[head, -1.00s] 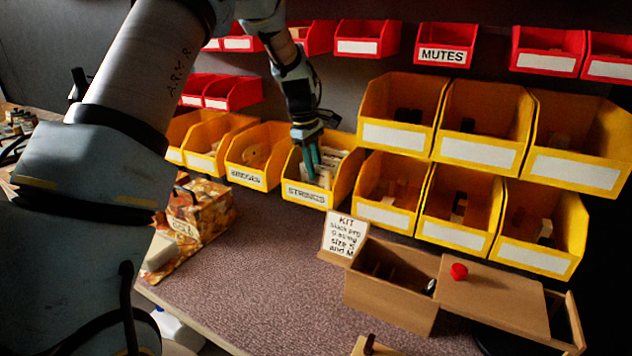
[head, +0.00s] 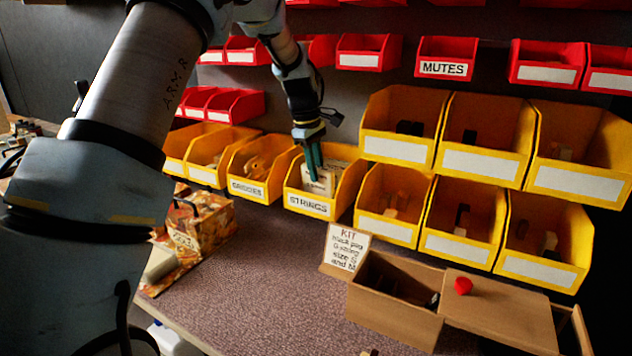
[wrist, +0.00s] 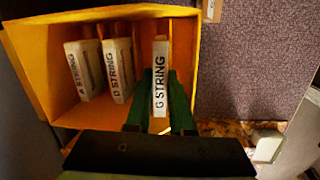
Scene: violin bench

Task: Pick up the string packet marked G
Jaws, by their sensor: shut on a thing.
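The string packet marked G (wrist: 160,75) is a pale upright packet with "G STRING" on its edge, in the wrist view. My gripper (wrist: 161,95) is shut on it, with a green finger on each side. The packet is at the right part of the yellow bin labelled STRINGS (head: 308,204). A packet marked D STRING (wrist: 118,72) stands to its left, and another string packet (wrist: 85,70) stands further left. In the head view my gripper (head: 313,165) reaches down into this bin, and a pale packet shows at its fingertips.
The yellow BRIDGES bin (head: 246,188) is directly left of the STRINGS bin. Larger yellow bins (head: 400,140) rise to the right. A wooden box (head: 395,312) with a KIT card (head: 346,245) stands on the bench in front. The bench middle (head: 245,290) is clear.

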